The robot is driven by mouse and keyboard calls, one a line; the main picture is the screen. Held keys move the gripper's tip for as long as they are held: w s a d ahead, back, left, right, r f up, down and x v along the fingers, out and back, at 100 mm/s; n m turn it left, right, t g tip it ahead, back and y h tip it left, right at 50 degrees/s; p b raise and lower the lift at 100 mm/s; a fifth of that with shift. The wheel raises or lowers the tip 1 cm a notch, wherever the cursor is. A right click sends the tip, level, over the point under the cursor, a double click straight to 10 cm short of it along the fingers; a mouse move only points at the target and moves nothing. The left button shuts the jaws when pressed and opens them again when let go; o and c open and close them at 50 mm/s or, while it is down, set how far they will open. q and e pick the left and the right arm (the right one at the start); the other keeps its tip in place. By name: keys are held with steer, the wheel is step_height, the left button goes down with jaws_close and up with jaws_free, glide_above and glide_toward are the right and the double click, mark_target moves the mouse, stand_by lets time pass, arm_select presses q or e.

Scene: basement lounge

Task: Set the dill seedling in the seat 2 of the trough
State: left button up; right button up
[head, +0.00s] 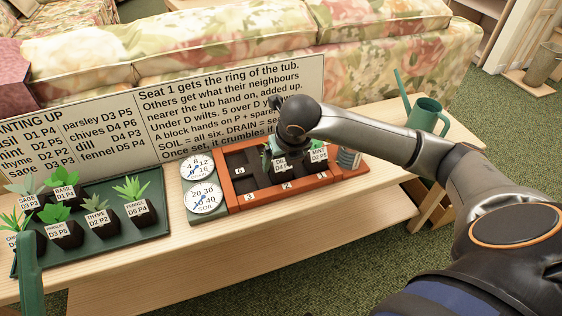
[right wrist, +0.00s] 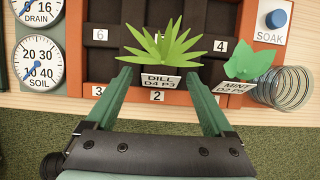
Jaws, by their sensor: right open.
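The dill seedling (head: 281,164), a spiky light-green plant in a dark pot with a white label, is at the front middle of the orange trough (head: 232,200), behind the number 2. In the right wrist view the dill (right wrist: 160,48) stands upright between the fingers of my right gripper (right wrist: 165,95). The fingers are open, with gaps on both sides of its label. In the head view my right gripper (head: 279,146) partly hides the dill. A green piece at the lower left (head: 28,275) looks like part of my left gripper; its opening does not show.
The mint (head: 319,155) is in seat 1, right of the dill. A metal coil (right wrist: 292,88) is beside it. Two dials (head: 204,197) are left of the trough. A green tray (head: 105,247) holds several seedlings. A sign (head: 170,110) stands behind; a watering can (head: 428,115) is at right.

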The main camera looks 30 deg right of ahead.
steer(key=d+p+v, duration=0.1)
steer(key=p+v, duration=0.1)
steer(key=v, duration=0.6)
steer(key=s+a+f+n+g+y, duration=0.1)
steer(key=s+a+n+g+y, duration=0.1)
steer(key=s+a+y, duration=0.6)
steer(key=s+a+f+n+g+y, duration=0.1)
steer(key=s+a+n+g, duration=0.25)
steer(key=a, duration=0.85)
steer(key=s+a+r+g+y, duration=0.2)
steer(key=s+a+r+y, duration=0.5)
steer(key=s+a+r, duration=0.15)
step_height(320, 180, up, 14)
steer(key=d+m+t+y, duration=0.3)
steer(key=m+t+y, duration=0.35)
steer(key=y, duration=0.35)
steer(key=w+d+m+t+h, duration=0.3)
steer(key=d+m+t+h, duration=0.1)
steer(key=m+t, duration=0.5)
steer(key=w+d+m+t+h, duration=0.3)
steer(key=m+t+h, duration=0.3)
steer(key=m+t, duration=0.4)
steer(key=shift+w+d+r+m, duration=0.25)
steer(key=shift+w+d+m, duration=0.1)
steer(key=shift+d, duration=0.5)
